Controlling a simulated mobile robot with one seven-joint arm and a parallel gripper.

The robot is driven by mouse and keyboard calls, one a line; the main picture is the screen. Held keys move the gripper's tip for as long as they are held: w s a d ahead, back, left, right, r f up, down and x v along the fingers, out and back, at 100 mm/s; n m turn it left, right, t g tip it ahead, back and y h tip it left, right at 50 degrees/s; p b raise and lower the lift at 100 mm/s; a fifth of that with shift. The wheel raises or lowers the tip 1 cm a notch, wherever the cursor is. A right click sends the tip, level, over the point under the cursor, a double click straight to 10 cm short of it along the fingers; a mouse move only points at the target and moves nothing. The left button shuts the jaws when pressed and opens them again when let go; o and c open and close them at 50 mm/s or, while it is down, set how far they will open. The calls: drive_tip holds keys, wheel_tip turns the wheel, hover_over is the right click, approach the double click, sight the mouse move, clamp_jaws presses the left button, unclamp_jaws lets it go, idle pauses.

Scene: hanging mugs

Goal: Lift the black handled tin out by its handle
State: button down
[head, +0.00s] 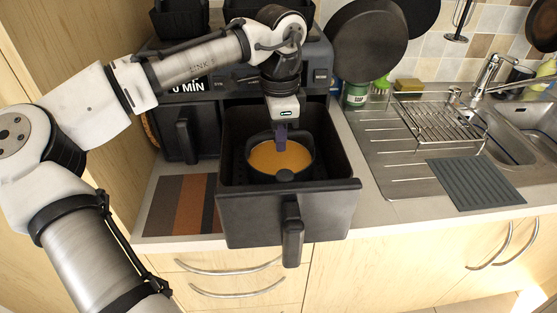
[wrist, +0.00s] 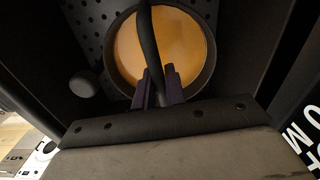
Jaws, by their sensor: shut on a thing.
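The black handled tin (head: 254,177) holds an orange filling and sits inside the open black air-fryer drawer (head: 337,196). In the wrist view the tin (wrist: 207,83) is seen from above, with its black handle (wrist: 148,40) arching across the opening. My gripper (head: 281,139) points down over the tin. In the wrist view the two dark fingers of my gripper (wrist: 160,82) are shut on the handle, one on each side. I cannot tell whether the tin's base touches the perforated drawer floor (wrist: 92,22).
The drawer walls rise close around the tin. A second, closed drawer (head: 183,137) is at the left. A striped mat (head: 179,205) lies on the counter left of the open drawer. A sink with a wire rack (head: 445,125) and a grey mat (head: 474,183) is at the right.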

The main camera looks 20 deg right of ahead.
drive_tip(key=shift+r, duration=0.15)
wheel_tip(320, 180, up, 8)
drive_tip(key=p, duration=0.7)
drive_tip(key=shift+f+p, duration=0.2)
drive_tip(key=shift+p, duration=0.15)
drive_tip(key=shift+r, duration=2.55)
drive_tip(key=c, duration=2.1)
unclamp_jaws()
drive_tip(key=shift+c, duration=0.2)
